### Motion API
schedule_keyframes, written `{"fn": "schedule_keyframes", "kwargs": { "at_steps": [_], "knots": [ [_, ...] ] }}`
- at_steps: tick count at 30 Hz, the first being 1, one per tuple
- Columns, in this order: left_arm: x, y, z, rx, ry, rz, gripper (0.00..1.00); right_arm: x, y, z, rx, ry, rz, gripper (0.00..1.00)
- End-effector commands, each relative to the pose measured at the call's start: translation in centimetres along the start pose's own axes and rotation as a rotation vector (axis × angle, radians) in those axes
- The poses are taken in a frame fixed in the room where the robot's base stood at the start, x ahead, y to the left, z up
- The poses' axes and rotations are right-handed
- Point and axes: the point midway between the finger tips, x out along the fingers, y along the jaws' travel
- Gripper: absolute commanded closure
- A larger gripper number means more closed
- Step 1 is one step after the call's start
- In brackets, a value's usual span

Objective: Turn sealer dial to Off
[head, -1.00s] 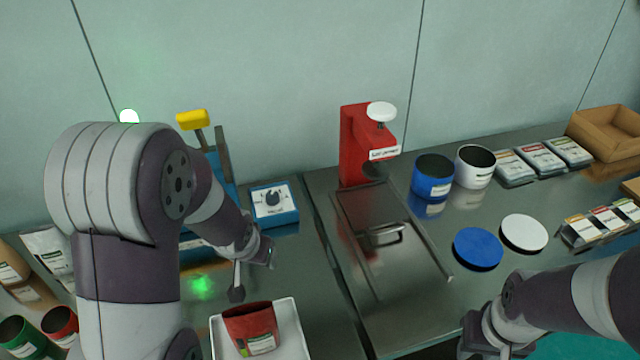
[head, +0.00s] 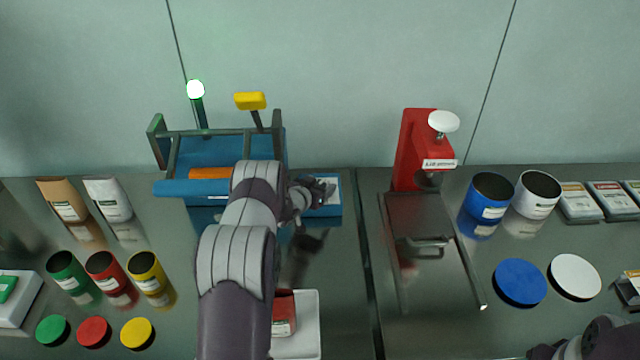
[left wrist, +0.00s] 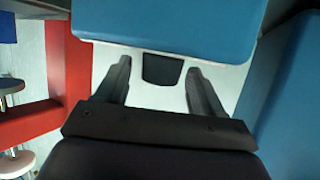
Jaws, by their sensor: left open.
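The sealer (head: 212,150) is a blue frame with a yellow-topped lever and a lit green lamp, at the back left in the head view. Its blue dial box (head: 332,210) with a white face stands at its right side. My left gripper (head: 318,190) is at this face and hides the dial in the head view. In the left wrist view, the dark dial knob (left wrist: 162,69) shows between the open fingers of my left gripper (left wrist: 159,70), apart from both. The dial's setting cannot be read. My right gripper (head: 545,352) is barely visible at the bottom right.
A red lid press (head: 408,150) stands right of the dial box. A white tray (head: 308,340) with a red pouch (head: 284,315) lies below my left arm. Pouches, cans and lids stand at left; a blue can (head: 490,200) and lids are at right.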

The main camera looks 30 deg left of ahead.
Motion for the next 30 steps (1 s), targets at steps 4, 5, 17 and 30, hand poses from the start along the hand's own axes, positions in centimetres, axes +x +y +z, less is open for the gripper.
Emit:
{"fn": "schedule_keyframes", "kwargs": {
  "at_steps": [4, 5, 17, 30],
  "knots": [
    [0.7, 0.0, -0.1, 0.001, 0.001, 0.000, 0.32, -0.1, 0.0, 0.0, 0.000, 0.000, 0.000, 0.65],
    [0.7, 0.0, -0.1, 0.001, 0.001, 0.000, 0.32, -0.1, 0.0, 0.0, 0.000, 0.000, 0.000, 0.65],
    [0.7, 0.0, 0.0, 0.001, 0.001, 0.000, 0.84, -0.1, 0.0, 0.0, 0.000, 0.000, 0.000, 0.65],
    [0.9, 0.1, 0.2, -0.037, 0.001, -0.089, 0.84, 1.4, 0.0, 0.2, 0.000, 0.000, 0.000, 0.65]
  ]
}}
